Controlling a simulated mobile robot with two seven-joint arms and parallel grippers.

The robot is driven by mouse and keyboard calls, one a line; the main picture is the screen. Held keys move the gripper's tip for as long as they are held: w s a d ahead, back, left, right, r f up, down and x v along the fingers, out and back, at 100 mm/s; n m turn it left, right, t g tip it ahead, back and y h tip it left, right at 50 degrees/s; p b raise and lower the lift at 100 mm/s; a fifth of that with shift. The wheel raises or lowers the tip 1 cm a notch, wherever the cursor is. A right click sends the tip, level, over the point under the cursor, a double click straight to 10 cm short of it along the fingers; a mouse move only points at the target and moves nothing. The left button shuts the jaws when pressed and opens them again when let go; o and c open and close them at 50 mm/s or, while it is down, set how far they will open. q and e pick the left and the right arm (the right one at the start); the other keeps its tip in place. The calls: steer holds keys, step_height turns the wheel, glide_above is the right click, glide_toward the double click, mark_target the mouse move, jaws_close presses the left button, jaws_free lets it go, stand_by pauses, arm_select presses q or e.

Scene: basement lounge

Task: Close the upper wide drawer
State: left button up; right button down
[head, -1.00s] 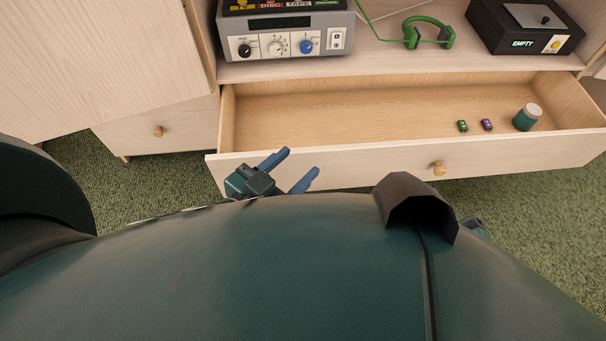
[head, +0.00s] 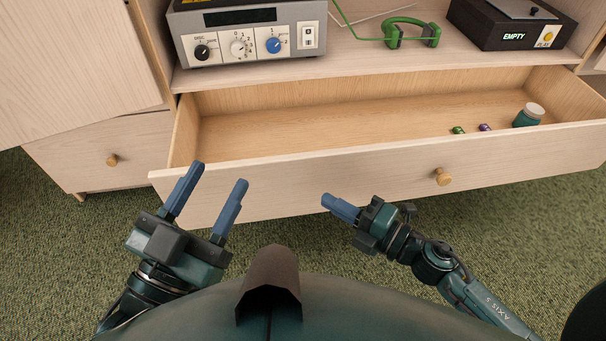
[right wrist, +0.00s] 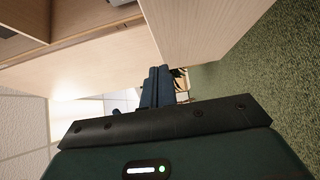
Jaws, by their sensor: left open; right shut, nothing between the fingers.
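The upper wide drawer (head: 330,181) is pulled out under the shelf, with a round wooden knob (head: 443,177) right of its front's middle. Inside at the right lie a teal jar with a pale lid (head: 529,115), a small green item (head: 458,130) and a small purple item (head: 485,127). My left gripper (head: 207,183) is open, with its fingertips at the left part of the drawer front; I cannot tell if they touch it. My right gripper (head: 327,200) is shut and empty, just in front of the drawer front, left of the knob. Its fingers also show in the right wrist view (right wrist: 155,86).
On the shelf above stand a grey device with dials (head: 245,34), green headphones (head: 412,34) and a black box reading EMPTY (head: 512,24). A shut lower drawer with a knob (head: 112,160) is at the left. Green carpet (head: 520,230) is clear at the right.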

mark_target(289, 164)
steer(key=w+a, duration=0.1)
steer(key=w, duration=0.1)
steer(key=w+a, duration=0.2)
steer(key=w+a+b, duration=0.1)
steer(key=w+a, duration=0.1)
steer(key=w, duration=0.1)
steer(key=shift+w, duration=0.1)
arm_select(q)
steer(key=shift+w+a+r+m+t+h, duration=0.1)
steer(key=shift+w+r+m+t+h, duration=0.15)
steer(key=shift+r, duration=0.25)
steer(key=shift+w+a+r+m+t+h, duration=0.15)
steer(key=shift+r+m+t+h, duration=0.1)
steer(key=shift+r+m, duration=0.15)
arm_select(e)
steer(key=shift+w, duration=0.4)
arm_select(q)
steer(key=shift+d, duration=0.1)
steer(key=shift+r, duration=0.1)
